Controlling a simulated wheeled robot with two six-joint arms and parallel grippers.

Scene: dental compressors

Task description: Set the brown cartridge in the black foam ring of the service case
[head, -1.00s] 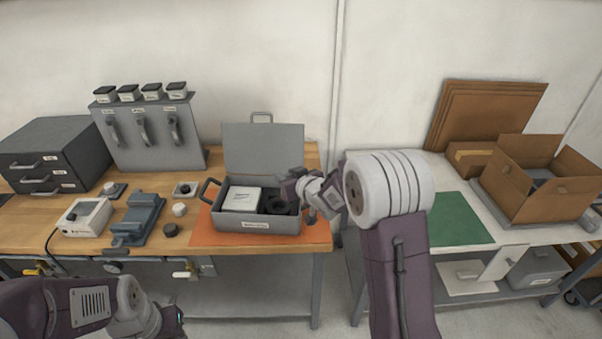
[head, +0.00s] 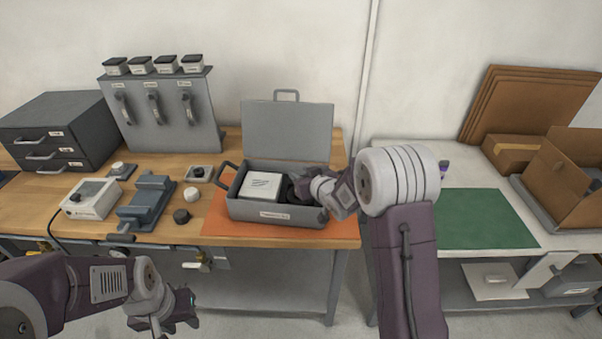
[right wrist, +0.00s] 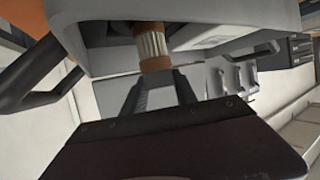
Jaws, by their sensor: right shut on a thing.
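The grey service case (head: 275,210) stands open on an orange mat, lid upright at the back. The black foam ring (head: 285,189) is inside its right part, mostly hidden behind my right gripper (head: 300,187). In the right wrist view, my right gripper (right wrist: 155,82) is shut on the brown cartridge (right wrist: 152,46), which has brown ends and a pale pleated middle. The cartridge's far end is at the dark ring; I cannot tell whether it is inside. The head view hides the cartridge. My left gripper (head: 183,308) hangs in front of the bench; its jaws are unclear.
A white box (head: 261,186) fills the case's left part. The orange mat (head: 350,230) lies under the case. A grey vise (head: 147,200), a white meter (head: 91,199) and small knobs stand to the left. A green mat (head: 485,218) lies on the right table.

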